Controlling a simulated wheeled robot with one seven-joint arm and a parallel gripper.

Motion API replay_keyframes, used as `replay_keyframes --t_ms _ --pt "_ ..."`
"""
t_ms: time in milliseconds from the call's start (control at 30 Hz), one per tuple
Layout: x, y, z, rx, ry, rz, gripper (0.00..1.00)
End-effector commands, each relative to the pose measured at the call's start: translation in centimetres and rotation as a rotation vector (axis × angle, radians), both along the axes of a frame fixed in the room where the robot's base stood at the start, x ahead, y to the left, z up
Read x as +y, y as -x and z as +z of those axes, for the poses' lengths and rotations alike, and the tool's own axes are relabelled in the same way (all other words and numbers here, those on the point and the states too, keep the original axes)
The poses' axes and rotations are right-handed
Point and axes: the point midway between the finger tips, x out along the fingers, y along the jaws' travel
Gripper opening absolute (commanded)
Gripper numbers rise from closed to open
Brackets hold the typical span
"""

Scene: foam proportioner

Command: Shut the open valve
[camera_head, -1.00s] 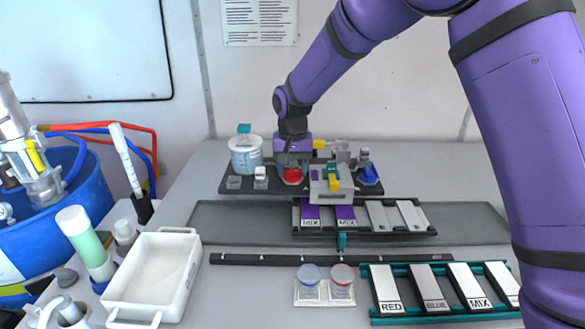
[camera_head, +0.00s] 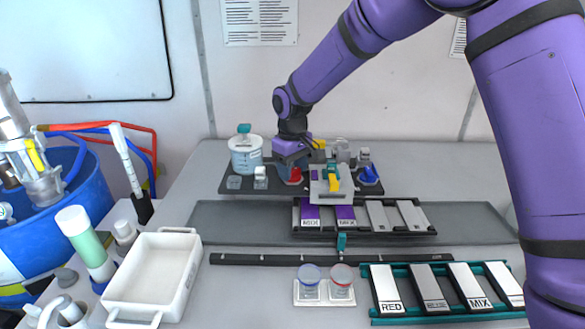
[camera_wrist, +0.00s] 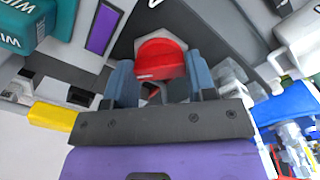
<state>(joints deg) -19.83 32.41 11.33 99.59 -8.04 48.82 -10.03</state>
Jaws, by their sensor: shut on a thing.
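The red valve handle (camera_head: 296,174) sits on the dark rear board, left of the grey block. My gripper (camera_head: 291,163) is over it from above, its purple body turned at an angle. In the wrist view the red handle (camera_wrist: 160,58) shows between the two blue-grey fingers of my gripper (camera_wrist: 161,80), which are shut on it. The exact finger contact is partly hidden. A blue valve handle (camera_head: 369,174) stands on the right of the same board.
The grey block (camera_head: 320,186) with yellow and teal parts stands close to the right of my gripper. A white cup (camera_head: 245,160) with a teal top stands to the left. A black rack (camera_head: 365,229) of labelled strips lies in front.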

Motion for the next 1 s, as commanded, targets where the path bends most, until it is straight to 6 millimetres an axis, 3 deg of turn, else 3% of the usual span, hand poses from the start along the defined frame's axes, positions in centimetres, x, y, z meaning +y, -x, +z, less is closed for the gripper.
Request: replay_keyframes --t_ms 600,1000 --pt "-0.04 -0.08 0.10 -0.002 -0.001 0.550 0.27" --pt "-0.03 -0.10 0.09 -0.003 -0.001 0.739 0.27"
